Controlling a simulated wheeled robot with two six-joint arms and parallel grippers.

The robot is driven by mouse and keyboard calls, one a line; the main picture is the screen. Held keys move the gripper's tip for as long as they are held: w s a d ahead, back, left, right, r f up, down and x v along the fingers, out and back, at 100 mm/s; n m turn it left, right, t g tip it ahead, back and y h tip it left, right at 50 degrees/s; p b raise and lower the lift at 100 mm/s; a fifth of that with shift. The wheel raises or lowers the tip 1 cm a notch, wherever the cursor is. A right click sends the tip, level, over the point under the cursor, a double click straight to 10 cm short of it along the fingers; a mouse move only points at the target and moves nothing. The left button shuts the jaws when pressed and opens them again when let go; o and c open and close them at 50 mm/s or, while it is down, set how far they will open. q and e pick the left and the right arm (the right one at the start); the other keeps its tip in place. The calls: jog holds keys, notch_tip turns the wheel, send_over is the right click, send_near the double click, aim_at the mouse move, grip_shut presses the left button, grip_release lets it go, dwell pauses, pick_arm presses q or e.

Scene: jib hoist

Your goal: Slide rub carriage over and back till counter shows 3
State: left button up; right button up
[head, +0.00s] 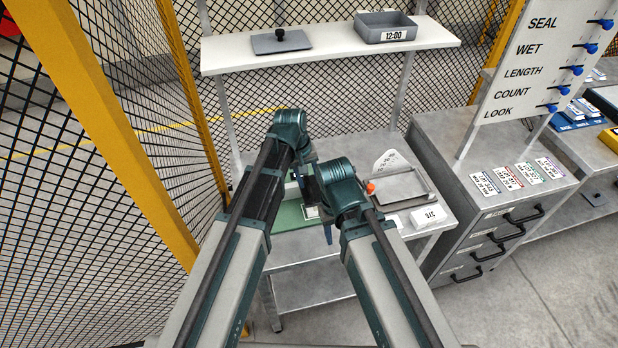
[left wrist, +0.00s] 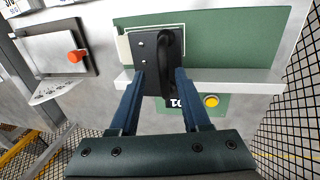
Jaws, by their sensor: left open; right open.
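The green rub tester (head: 288,217) stands on the bench, mostly hidden behind my arms in the head view. In the left wrist view its green panel (left wrist: 230,40) carries a black carriage block (left wrist: 150,58) with an upright black handle (left wrist: 171,55). My left gripper (left wrist: 160,74) is open, its fingers on either side of the block's near part; contact cannot be told. The dark counter (left wrist: 178,102) is partly covered by a finger and its number is not readable. A yellow button (left wrist: 211,100) sits beside it. My right gripper (head: 328,233) is lower, its fingertips barely visible.
A grey tray (head: 432,192), an orange knob (head: 371,188) and a white box marked 376 (head: 428,216) lie right of the tester. A shelf (head: 330,48) hangs above. Mesh fencing (head: 150,110) closes the left. A drawer cabinet (head: 480,235) stands right.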

pick_arm(q)
notch_tip(320, 180, up, 14)
jog(key=a+p, duration=0.2)
jog(key=p, duration=1.1)
jog(key=shift+s+a+f, duration=0.2)
jog(key=shift+s+a, duration=0.1)
jog(key=shift+s, duration=0.1)
pick_arm(e)
notch_tip(320, 180, up, 14)
jog(key=shift+f, duration=0.25)
